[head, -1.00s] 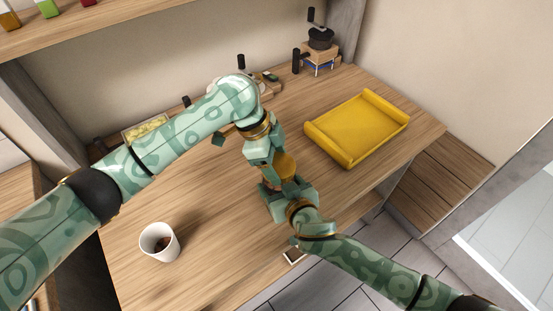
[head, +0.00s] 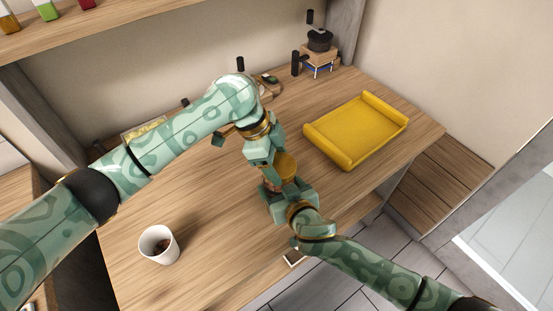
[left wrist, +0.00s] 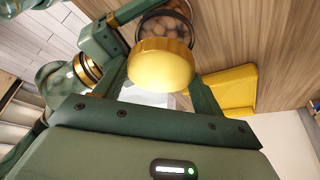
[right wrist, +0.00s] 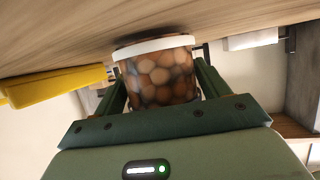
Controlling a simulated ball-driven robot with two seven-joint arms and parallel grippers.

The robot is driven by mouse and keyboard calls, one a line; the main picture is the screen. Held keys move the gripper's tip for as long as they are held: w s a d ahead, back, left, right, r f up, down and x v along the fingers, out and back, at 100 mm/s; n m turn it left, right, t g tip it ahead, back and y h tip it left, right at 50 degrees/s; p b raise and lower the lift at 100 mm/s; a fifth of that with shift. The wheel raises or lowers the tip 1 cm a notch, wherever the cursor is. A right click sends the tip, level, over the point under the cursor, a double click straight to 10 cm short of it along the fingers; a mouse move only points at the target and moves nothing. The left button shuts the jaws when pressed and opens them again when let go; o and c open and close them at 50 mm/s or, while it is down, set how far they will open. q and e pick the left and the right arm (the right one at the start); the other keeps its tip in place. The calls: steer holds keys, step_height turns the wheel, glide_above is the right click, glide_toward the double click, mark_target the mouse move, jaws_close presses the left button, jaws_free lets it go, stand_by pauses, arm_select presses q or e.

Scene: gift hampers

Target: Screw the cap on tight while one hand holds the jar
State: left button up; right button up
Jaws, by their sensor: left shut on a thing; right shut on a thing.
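The jar (right wrist: 158,76), clear and full of round brown things, stands on the wooden table. My right gripper (head: 287,194) is shut around its body; in the right wrist view the fingers lie on either side of it. The round gold cap (head: 286,166) sits at the top of the jar, and my left gripper (head: 272,166) is shut on it from above. In the left wrist view the cap (left wrist: 160,64) is between the fingers, with the jar (left wrist: 165,28) behind it. The cap is out of sight in the right wrist view. How tightly it sits cannot be told.
A yellow tray (head: 340,153) lies to the right on the table (head: 215,215). A white cup (head: 159,251) with dark contents stands at the front left. The table between cup and jar is clear.

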arm_select(q)
steer(key=shift+f, duration=0.45)
stand_by(0.3)
